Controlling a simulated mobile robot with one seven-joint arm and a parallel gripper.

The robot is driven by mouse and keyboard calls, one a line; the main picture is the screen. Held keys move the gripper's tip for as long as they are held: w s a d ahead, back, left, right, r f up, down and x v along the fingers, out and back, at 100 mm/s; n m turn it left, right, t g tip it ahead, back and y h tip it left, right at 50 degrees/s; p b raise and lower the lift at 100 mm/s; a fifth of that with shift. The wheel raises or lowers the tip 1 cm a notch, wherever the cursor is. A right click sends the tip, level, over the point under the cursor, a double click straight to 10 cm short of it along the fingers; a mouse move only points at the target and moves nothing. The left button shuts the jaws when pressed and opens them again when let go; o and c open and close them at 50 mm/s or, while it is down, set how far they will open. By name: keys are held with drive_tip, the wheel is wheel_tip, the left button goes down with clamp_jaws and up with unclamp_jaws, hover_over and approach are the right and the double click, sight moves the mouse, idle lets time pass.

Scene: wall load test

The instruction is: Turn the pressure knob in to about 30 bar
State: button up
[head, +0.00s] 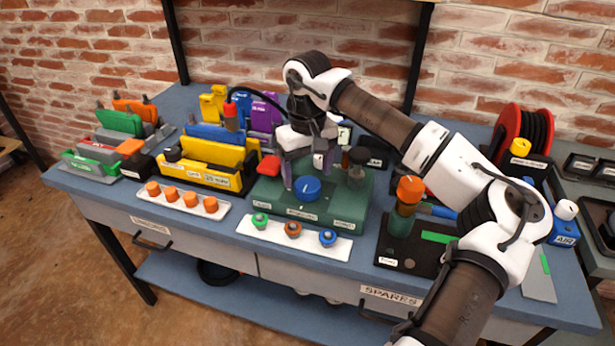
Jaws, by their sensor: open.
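A blue knob (307,189) with a white mark on top sits at the front of a green unit (345,207) on the bench. I take it to be the pressure knob. My gripper (305,176) points down just above and behind the knob. Its two grey-purple fingers are spread apart with nothing seen between them. I cannot tell whether a finger touches the knob. A small display (344,134) behind my gripper is partly hidden, and its reading is too small to make out. Labels on the green unit's front are too small to read.
A white strip (270,232) with green, brown and blue fittings lies in front of the green unit. A red piece (268,166) sits at its left. A dark stand with an orange-capped green cylinder (405,205) is at the right. Yellow holders (205,165) stand left.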

sight(308, 188)
drive_tip(key=shift+f, duration=1.45)
drive_tip(key=shift+c, duration=0.3)
drive_tip(key=c, duration=0.9)
